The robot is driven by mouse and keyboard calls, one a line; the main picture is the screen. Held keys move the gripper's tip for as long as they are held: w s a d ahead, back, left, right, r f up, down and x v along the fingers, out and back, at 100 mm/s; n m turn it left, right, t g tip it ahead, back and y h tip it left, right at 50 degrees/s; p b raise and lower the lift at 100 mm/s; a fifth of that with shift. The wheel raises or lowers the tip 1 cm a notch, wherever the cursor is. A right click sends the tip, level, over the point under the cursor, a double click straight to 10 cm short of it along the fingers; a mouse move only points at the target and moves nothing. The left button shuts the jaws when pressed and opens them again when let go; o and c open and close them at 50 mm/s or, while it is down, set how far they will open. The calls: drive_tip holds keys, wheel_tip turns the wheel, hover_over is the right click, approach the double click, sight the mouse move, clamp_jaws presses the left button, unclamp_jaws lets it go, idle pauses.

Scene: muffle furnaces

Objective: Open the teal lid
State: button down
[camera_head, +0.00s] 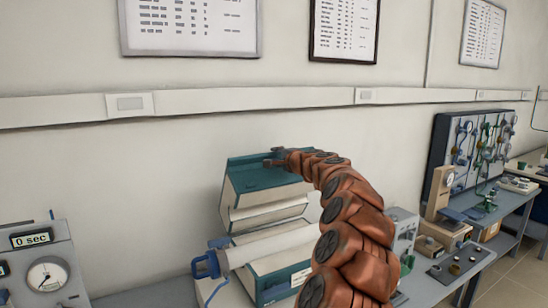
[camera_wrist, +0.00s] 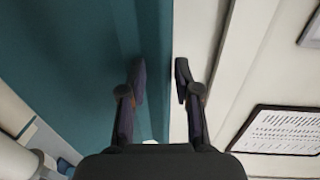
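The teal lid (camera_head: 262,177) is the upper part of a teal and cream furnace in the middle of the head view. It stands raised and tilted above the teal and cream furnace base (camera_head: 270,283), with its cream faces showing below the teal top. My gripper (camera_head: 275,160) is at the lid's upper edge. In the wrist view the teal lid (camera_wrist: 70,65) fills the left side. The fingers of my gripper (camera_wrist: 161,80) stand apart on either side of its edge. I cannot tell whether they touch it.
A white cylinder (camera_head: 270,247) with a blue handle (camera_head: 207,265) lies in front of the raised lid. A control box with a dial (camera_head: 45,273) stands at the left. A dark panel (camera_head: 470,145) with tubing and small devices is on the right bench. The wall is behind the furnace.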

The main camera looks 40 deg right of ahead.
drive_tip(key=shift+s+d+f, duration=0.15)
drive_tip(key=shift+s+d, duration=0.05)
drive_tip(key=shift+d, duration=0.05)
drive_tip(key=c, duration=1.5)
unclamp_jaws()
drive_tip(key=shift+a, duration=0.1)
drive_tip(key=shift+o, duration=0.7)
drive_tip(key=shift+w+f, duration=0.2)
drive_tip(key=shift+o, duration=1.4)
drive_tip(key=shift+w+a+f, duration=0.1)
drive_tip(key=shift+w+a, duration=0.1)
drive_tip(key=shift+w, duration=0.2)
drive_tip(key=shift+s, duration=0.15)
drive_tip(key=shift+s+r, duration=0.25)
drive_tip(key=shift+s, duration=0.35)
drive_tip(key=v, duration=1)
drive_tip(key=shift+s, duration=0.3)
